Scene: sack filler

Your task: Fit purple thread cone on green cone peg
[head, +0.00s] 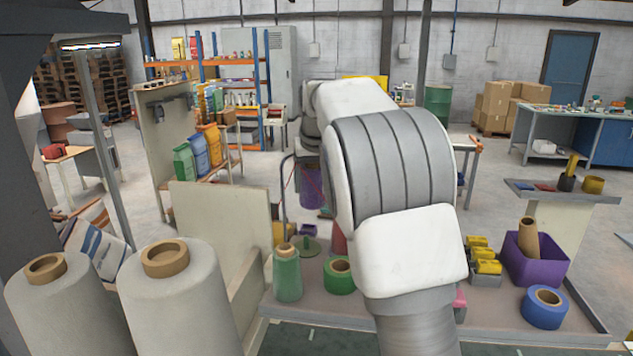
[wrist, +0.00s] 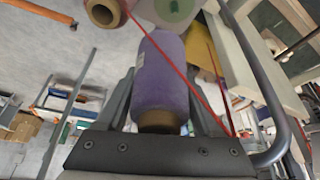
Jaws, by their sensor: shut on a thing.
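The purple thread cone (wrist: 160,80) is between the two fingers of my gripper (wrist: 165,88), which is shut on it. Its brown core end faces the wrist camera. In the head view, part of the purple cone (head: 311,188) shows to the left of my arm, above the bench; my gripper is hidden there behind the arm. The green cone peg (head: 307,245) stands on the bench below the cone, with its round green base visible. A green disc (wrist: 176,8), apparently that base, is cut by the top edge of the wrist view. The cone is apart from it.
A green thread cone (head: 287,273) and a green tape roll (head: 339,274) stand close to the peg. A thin red line (wrist: 180,75) crosses the wrist view near the cone. A purple bin (head: 533,262) and a blue roll (head: 544,308) are on the right. Large grey cones (head: 175,300) stand left.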

